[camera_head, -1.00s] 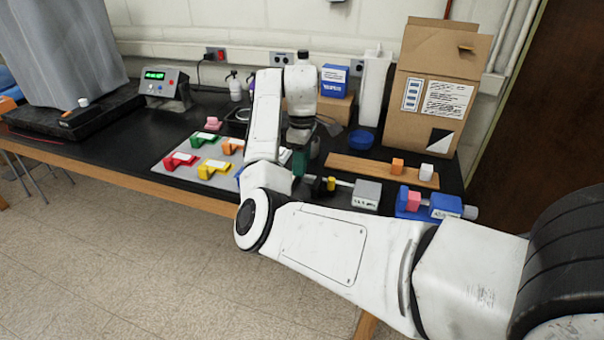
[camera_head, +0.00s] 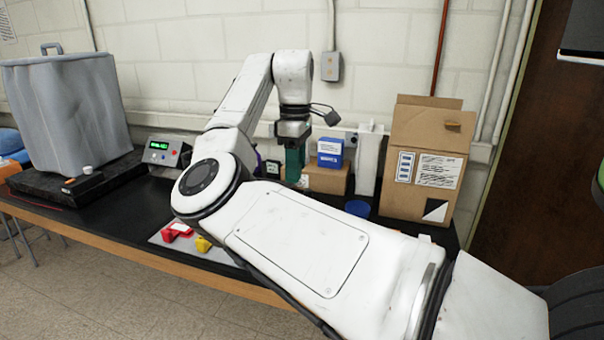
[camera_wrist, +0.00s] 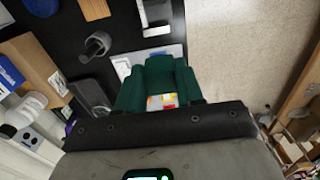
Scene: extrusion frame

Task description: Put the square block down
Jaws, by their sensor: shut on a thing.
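My gripper (camera_head: 293,160), with dark green fingers, hangs pointing down above the back of the black table. It also shows in the wrist view (camera_wrist: 160,100), shut on the square block. The block itself is hard to make out between the fingers. Small white, orange, red and yellow patches show in the gap there, and I cannot tell whether they are on the block or below it. My arm hides much of the table in the head view.
A grey tray (camera_head: 197,250) with red (camera_head: 178,231) and yellow (camera_head: 203,244) pieces is near the front edge. A blue box (camera_head: 330,150) on a small carton, a blue dish (camera_head: 358,208) and a tall cardboard box (camera_head: 425,165) stand at the back. A meter (camera_head: 165,152) is left.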

